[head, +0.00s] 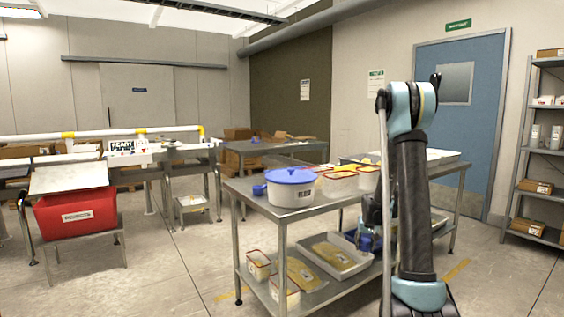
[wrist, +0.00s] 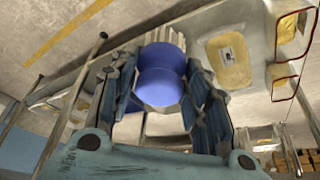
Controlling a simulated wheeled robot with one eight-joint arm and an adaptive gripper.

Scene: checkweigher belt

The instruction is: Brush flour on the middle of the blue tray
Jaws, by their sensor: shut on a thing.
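My gripper (wrist: 165,95) is shut on a blue-handled brush (wrist: 162,75), whose pale bristles show beyond the fingers in the wrist view. In the head view my gripper (head: 368,228) is low beside the steel table, partly hidden by my arm, with a bit of blue showing at it. Whether the bristles carry flour cannot be told.
The steel table (head: 285,212) holds several food tubs (head: 338,186). Its lower shelf has a pale tray (head: 352,268) with a yellow bag, another bag (head: 303,275) and small tubs. A red crate (head: 77,213) stands at left. Floor between is clear.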

